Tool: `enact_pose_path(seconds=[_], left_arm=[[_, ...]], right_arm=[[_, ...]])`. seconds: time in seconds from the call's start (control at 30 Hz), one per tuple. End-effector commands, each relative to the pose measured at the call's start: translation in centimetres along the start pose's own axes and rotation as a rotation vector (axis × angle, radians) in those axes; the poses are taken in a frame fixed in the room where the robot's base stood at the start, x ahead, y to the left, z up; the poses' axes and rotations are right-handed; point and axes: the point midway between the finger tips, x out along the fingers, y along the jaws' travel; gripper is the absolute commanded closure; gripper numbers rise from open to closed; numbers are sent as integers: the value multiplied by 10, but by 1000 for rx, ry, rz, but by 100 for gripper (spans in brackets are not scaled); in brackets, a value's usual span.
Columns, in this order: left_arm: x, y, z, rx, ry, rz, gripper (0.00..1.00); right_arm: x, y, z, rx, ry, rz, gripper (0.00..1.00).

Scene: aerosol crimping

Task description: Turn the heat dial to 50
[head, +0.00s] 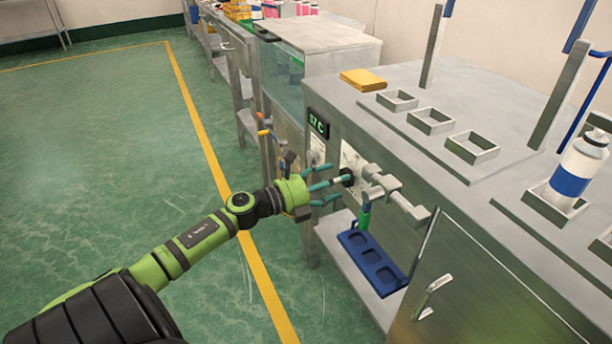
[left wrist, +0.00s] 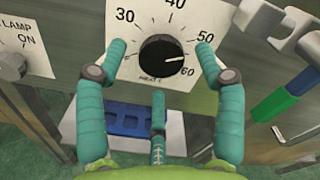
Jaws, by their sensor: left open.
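The heat dial (left wrist: 161,54) is a round black knob on a white plate marked 30, 40, 50 and 60. Its white pointer mark points right, between 50 and 60. In the head view the dial (head: 347,177) sits on the front of the metal bench. A green display (head: 318,124) near it appears to read 57 C. My left gripper (head: 328,186) is open in front of the dial. In the left wrist view its teal fingers stand left, right and below the knob; whether they touch it I cannot tell. My right gripper is out of view.
A lamp switch (left wrist: 10,66) is left of the dial. Grey holders (head: 385,183) stick out to its right, above a blue tray (head: 350,240) on a lower shelf. A white and blue can (head: 578,170) stands on the bench top. The floor at left is clear.

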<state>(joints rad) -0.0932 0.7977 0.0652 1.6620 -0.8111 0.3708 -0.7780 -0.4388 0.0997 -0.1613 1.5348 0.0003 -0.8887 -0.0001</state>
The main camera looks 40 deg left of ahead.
Motion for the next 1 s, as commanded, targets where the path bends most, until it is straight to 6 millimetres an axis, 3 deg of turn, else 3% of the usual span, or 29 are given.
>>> enact_pose_path(seconds=[0.3,0.5,1.0], left_arm=[[-60,1,-1,-1,0,3,31],[-87,0,1,0,-2,2,31],[-97,-1,2,2,-3,0,31]], right_arm=[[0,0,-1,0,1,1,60],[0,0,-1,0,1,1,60],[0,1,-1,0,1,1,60]])
